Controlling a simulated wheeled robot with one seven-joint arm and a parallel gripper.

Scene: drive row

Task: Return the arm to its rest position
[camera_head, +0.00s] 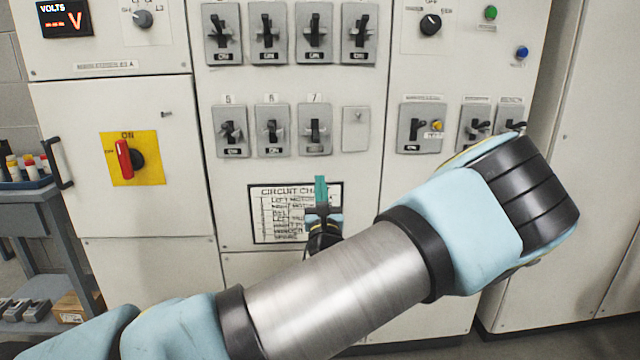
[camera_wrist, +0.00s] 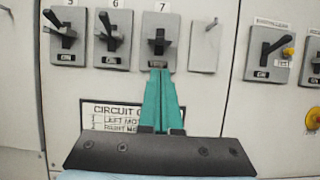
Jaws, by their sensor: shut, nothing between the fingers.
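My arm, with light blue covers and a metal tube, reaches across the head view from the lower left to the right and back to the panel. My gripper (camera_head: 320,183) has teal fingers and points up in front of the circuit chart (camera_head: 268,196). In the wrist view my gripper (camera_wrist: 158,75) has its fingers together, with nothing between them. The fingertips appear just below the switch numbered 7 (camera_wrist: 160,40); I cannot tell whether they touch its plate. The same switch 7 (camera_head: 314,125) shows above the fingers in the head view.
Switches 5 (camera_head: 231,130) and 6 (camera_head: 272,130) stand left of switch 7, and a blank plate (camera_head: 355,130) is on its right. A red rotary handle (camera_head: 124,158) on yellow and a black door handle (camera_head: 58,165) stick out at left. A grey cart (camera_head: 40,215) stands far left.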

